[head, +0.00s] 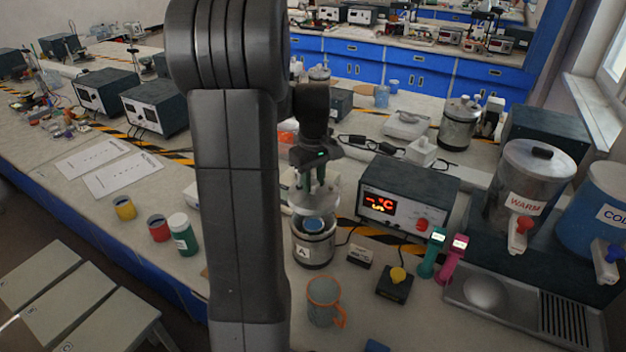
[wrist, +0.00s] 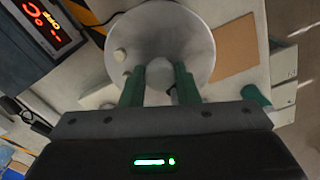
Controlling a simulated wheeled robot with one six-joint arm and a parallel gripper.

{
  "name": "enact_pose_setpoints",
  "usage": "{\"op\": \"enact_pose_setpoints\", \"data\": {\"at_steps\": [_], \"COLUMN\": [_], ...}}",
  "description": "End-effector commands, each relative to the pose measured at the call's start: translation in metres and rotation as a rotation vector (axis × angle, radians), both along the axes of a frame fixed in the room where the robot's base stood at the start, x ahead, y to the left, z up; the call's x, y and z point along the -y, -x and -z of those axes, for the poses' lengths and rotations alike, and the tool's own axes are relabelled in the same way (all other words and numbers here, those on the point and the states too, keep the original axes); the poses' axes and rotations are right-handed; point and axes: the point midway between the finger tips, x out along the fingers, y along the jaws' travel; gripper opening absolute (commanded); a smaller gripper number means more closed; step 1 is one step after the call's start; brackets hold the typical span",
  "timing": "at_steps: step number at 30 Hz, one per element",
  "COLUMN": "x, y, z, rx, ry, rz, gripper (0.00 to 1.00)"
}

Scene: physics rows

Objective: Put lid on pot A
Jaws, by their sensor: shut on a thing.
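Pot A (head: 314,249) is a small metal pot with an "A" label, upright on the bench. Something blue (head: 314,225) shows at its open top. The lid (head: 316,203) is a pale grey, round disc held roughly level above the pot, apart from it as far as I can tell. My gripper (head: 318,183) points down and is shut on the lid's upper part. In the wrist view the lid (wrist: 160,25) fills the top middle, beyond the green fingers of my gripper (wrist: 159,88).
A heater box with a red display (head: 405,200) stands right of the pot. An orange-rimmed mug (head: 323,302) and a box with a yellow knob (head: 395,284) stand in front. A green jar (head: 182,236) and a red cup (head: 158,228) stand left, beyond my arm.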

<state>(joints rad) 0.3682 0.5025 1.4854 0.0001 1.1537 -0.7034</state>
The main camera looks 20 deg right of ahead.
Motion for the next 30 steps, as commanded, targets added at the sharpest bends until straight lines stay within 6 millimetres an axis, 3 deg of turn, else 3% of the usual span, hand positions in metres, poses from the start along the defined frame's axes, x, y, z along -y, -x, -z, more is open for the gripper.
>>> {"op": "enact_pose_setpoints", "data": {"at_steps": [18, 30], "x": [0.0, 0.0], "y": [0.0, 0.0], "z": [0.055, 0.059], "rx": [0.0, 0.0], "ry": [0.0, 0.0], "rz": [0.0, 0.0], "gripper": [0.0, 0.0]}}
